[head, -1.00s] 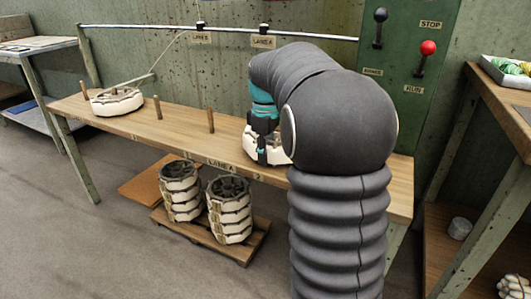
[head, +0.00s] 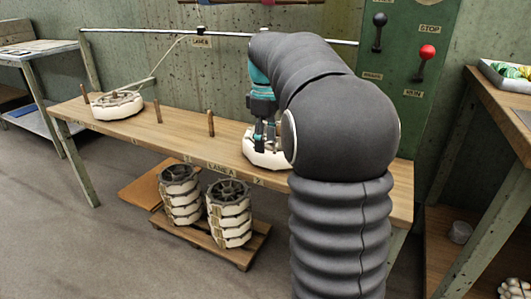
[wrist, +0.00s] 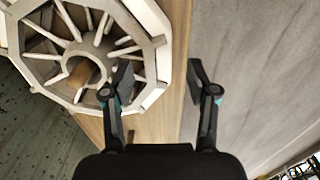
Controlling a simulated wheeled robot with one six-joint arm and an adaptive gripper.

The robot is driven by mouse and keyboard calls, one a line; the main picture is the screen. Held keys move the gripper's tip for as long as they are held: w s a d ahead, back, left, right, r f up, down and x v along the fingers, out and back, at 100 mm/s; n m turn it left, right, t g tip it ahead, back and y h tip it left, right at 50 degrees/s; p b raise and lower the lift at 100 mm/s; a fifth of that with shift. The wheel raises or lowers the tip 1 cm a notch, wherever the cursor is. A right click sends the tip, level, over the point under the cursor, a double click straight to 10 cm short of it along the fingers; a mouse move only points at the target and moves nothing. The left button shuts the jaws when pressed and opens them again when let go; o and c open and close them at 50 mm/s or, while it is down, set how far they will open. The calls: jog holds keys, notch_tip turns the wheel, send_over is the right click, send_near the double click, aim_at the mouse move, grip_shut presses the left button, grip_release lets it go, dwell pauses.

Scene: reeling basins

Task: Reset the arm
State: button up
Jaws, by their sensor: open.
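My gripper (head: 264,146) is above the right part of the long wooden bench. In the wrist view my gripper (wrist: 160,82) has its two fingers apart with nothing held between them. A white reel with spokes (head: 262,160) lies on the bench below the gripper, partly hidden by my arm. In the wrist view the same reel (wrist: 150,18) shows at the upper left around a wooden peg (wrist: 82,74). The left finger overlaps the reel's rim in that view; I cannot tell whether they touch.
Another white reel (head: 117,106) lies at the bench's left end. Wooden pegs (head: 211,123) stand on the bench (head: 185,128). Two reel stacks (head: 229,214) stand on a pallet (head: 246,253) below. A green panel with levers (head: 411,45) is behind, and a side table (head: 505,100) is at right.

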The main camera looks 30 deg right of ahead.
notch_tip(320, 180, up, 7)
jog(key=shift+s+f, duration=0.1)
jog(key=shift+f, duration=0.1)
jog(key=s+a+f+m+t+p, duration=0.1)
jog(key=s+a+f+m+t, duration=0.1)
jog(key=s, duration=0.6)
jog(key=s+a+f+m+t+p, duration=0.1)
jog(key=s+a+f+m, duration=0.2)
jog(key=s+a, duration=0.4)
jog(key=s+a+f+m+t+p, duration=0.2)
jog(key=s+a+f, duration=0.3)
jog(key=s, duration=0.6)
jog(key=shift+m+t, duration=0.3)
jog(key=shift+c, duration=0.2)
